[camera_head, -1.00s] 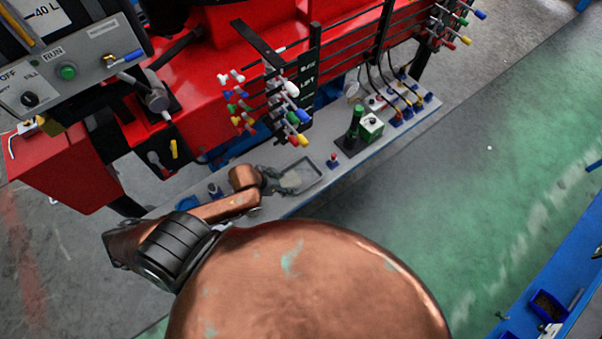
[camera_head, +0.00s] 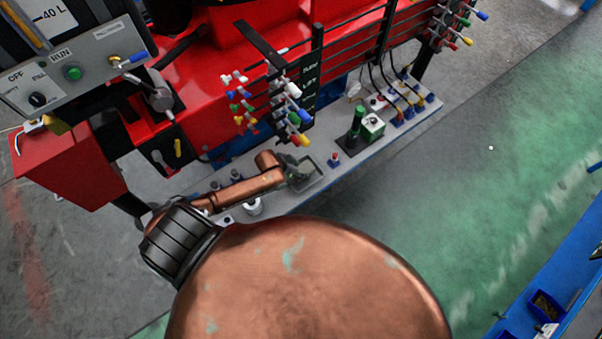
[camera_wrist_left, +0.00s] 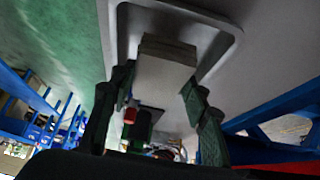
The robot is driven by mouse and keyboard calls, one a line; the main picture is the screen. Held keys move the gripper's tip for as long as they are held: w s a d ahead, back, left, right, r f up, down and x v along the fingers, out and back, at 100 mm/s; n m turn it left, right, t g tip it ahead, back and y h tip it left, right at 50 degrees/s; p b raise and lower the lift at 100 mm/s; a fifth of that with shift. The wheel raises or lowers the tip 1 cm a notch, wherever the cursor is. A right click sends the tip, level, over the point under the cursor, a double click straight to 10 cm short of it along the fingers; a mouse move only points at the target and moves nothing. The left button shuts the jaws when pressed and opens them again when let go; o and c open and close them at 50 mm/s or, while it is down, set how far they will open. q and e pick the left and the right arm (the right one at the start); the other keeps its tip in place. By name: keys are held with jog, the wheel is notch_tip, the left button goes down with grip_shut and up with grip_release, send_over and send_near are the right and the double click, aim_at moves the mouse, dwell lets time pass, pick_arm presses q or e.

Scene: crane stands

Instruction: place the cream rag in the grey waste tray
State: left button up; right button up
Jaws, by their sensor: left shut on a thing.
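The grey waste tray (camera_head: 318,180) lies on the grey bench in the head view. Its rim also shows at the top of the left wrist view (camera_wrist_left: 236,28). My left gripper (camera_head: 301,171) is over the tray in the head view. In the left wrist view my left gripper (camera_wrist_left: 158,88) is shut on the cream rag (camera_wrist_left: 163,72), a pale, flat folded block between the fingers. The rag overlaps the tray in that view; I cannot tell whether it touches the tray floor. In the head view the rag is not clearly visible. My right gripper is not in view.
A white-topped cylinder (camera_head: 253,206) stands near the bench's front edge.

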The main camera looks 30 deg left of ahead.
pick_arm(q)
jog(key=shift+w+f, duration=0.25)
jog(key=shift+f, duration=1.6)
jog(key=shift+f, duration=0.1)
jog(key=o, duration=1)
jog(key=shift+r, duration=0.2)
jog(key=v, duration=1.2)
